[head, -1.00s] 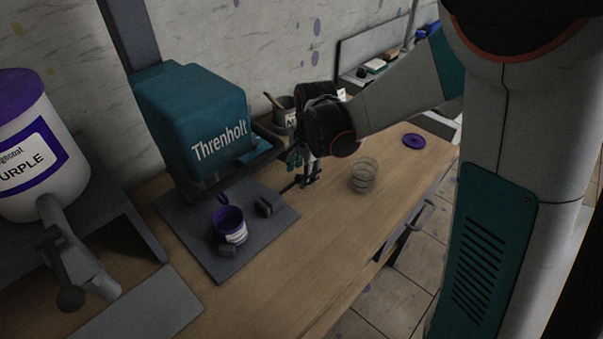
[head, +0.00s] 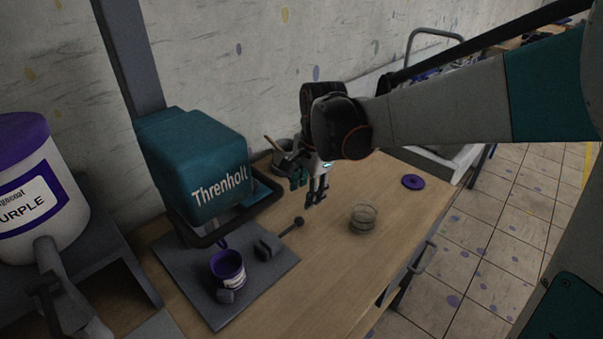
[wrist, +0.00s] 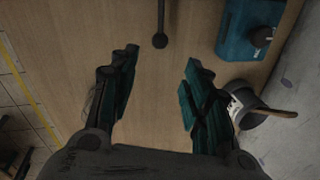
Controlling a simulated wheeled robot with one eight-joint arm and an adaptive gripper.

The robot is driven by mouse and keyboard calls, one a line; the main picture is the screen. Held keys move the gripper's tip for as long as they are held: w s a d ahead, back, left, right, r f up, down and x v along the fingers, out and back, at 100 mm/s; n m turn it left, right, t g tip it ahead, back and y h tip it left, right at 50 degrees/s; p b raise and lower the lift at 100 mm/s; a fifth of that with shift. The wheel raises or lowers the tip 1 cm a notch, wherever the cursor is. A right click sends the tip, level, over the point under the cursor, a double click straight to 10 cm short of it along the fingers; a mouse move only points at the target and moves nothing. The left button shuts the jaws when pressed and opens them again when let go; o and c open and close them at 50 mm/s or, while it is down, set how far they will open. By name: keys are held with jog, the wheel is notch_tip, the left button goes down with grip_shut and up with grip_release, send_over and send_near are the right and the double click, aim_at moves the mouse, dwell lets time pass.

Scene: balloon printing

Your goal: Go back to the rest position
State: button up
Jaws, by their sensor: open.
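My gripper (head: 316,192) is open and empty above the wooden bench, to the right of the teal Threnholt machine (head: 200,170) in the head view. In the wrist view its two fingers (wrist: 158,95) are spread apart with bare bench top between them. A purple cup with a white label (head: 229,268) stands on the machine's grey base plate (head: 205,312). A dark lever with a round knob (head: 298,222) sticks out from the base and also shows in the wrist view (wrist: 160,40), beyond the fingers.
A wire coil (head: 363,218) and a purple disc (head: 413,182) stand on the bench (head: 330,265) to the right. A grey pot with tools (head: 284,150) is behind my gripper. A PURPLE tank (head: 35,200) is at the left. Open tiled floor (head: 480,270) lies right of the bench.

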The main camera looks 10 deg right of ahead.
jog(key=s+d+r+n+t, duration=0.2)
jog(key=s+n, duration=0.4)
jog(key=s, duration=0.4)
jog(key=s+d+r+n+t, duration=0.2)
jog(key=s+d+n+t, duration=0.1)
jog(key=s+n, duration=0.4)
jog(key=s+d, duration=0.1)
jog(key=s, duration=0.1)
jog(key=shift+s+r+h, duration=0.35)
jog(key=shift+r+h, duration=0.05)
